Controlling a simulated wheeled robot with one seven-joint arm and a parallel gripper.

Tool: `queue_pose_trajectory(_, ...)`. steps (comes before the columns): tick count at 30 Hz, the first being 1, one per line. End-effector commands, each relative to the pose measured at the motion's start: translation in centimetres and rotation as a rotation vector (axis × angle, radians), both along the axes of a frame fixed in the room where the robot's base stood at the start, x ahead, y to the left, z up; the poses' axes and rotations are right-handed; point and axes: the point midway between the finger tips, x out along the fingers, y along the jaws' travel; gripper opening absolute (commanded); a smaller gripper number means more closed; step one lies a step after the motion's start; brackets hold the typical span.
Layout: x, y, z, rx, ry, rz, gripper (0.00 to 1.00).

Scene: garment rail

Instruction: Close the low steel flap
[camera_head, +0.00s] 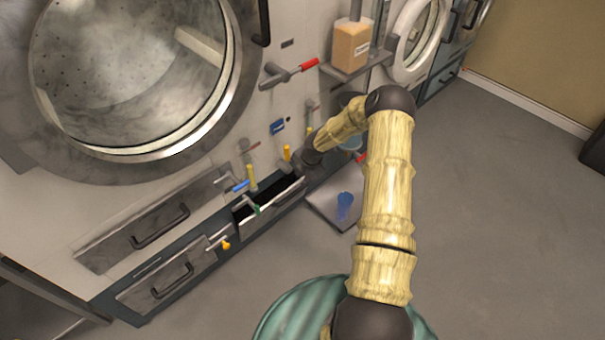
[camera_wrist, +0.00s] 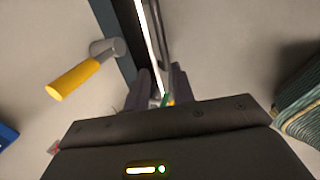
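The low steel flap (camera_head: 275,208) is in the lower middle of the head view. It stands tilted outward, with a dark gap (camera_head: 268,198) between it and the machine front. My gripper (camera_wrist: 162,88) is at the flap's right end in the head view; its fingertips are hard to make out there. In the wrist view two dark fingers stand apart, with the flap's bright edge (camera_wrist: 152,45) running down between them. I cannot tell whether either finger touches it.
Yellow-handled valves (camera_head: 251,177) and a green-handled one (camera_head: 253,207) crowd the flap. A yellow handle (camera_wrist: 72,79) shows in the wrist view. A grey tray (camera_head: 325,208) with a blue item (camera_head: 345,202) lies on the floor. Open floor (camera_head: 490,210) spreads to the right.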

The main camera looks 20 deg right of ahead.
Motion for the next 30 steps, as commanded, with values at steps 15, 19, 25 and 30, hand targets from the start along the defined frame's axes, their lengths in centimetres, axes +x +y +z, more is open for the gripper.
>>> queue_pose_trajectory(15,0.7,1.7,5.4,-0.231,-0.134,0.51,0.0)
queue_pose_trajectory(19,0.2,3.9,10.1,-0.429,-0.229,0.975,0.0)
queue_pose_trajectory(25,-2.7,7.8,16.6,-0.711,-0.333,1.711,0.0)
queue_pose_trajectory(30,-7.3,10.6,21.1,-0.905,-0.379,2.326,0.0)
